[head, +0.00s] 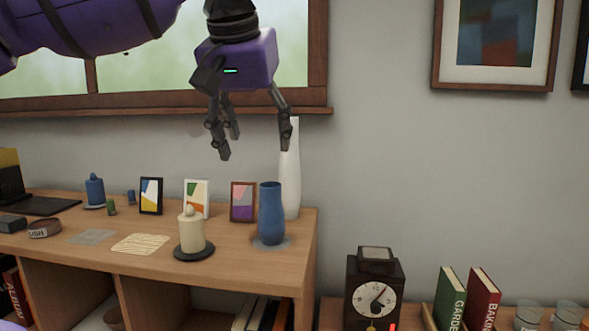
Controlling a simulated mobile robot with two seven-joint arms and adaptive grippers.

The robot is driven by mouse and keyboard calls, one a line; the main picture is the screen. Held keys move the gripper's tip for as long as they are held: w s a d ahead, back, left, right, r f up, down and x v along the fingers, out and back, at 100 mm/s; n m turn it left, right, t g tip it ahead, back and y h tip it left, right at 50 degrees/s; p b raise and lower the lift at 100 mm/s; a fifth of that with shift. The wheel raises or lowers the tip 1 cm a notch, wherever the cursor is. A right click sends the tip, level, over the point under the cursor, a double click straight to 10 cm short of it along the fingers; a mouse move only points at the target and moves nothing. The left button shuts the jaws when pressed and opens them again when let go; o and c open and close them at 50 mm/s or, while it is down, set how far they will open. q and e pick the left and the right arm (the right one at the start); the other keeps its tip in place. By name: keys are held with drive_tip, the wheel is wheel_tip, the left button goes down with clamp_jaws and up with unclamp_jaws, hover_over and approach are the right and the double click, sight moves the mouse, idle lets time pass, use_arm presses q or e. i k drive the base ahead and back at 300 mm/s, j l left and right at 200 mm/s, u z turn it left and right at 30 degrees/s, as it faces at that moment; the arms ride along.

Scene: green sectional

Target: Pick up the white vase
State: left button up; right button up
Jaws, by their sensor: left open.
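The white vase (290,180) is tall and slim and stands upright near the back right corner of the wooden shelf top. A blue vase (271,212) stands in front of it and hides part of its lower left side. My left gripper (252,150) hangs from above with its fingers pointing down, spread open and empty. In the picture its right finger overlaps the upper left edge of the white vase; I cannot tell whether they touch. My right gripper is not in view.
A cream candle (191,231) on a dark dish and several small picture frames (243,201) stand left of the vases. A clock (375,293) and books (481,298) stand lower at right. The wall right of the white vase is clear at its height.

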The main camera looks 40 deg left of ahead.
sight(290, 168)
drive_tip(key=i+j, duration=0.8)
drive_tip(key=i, duration=0.15)
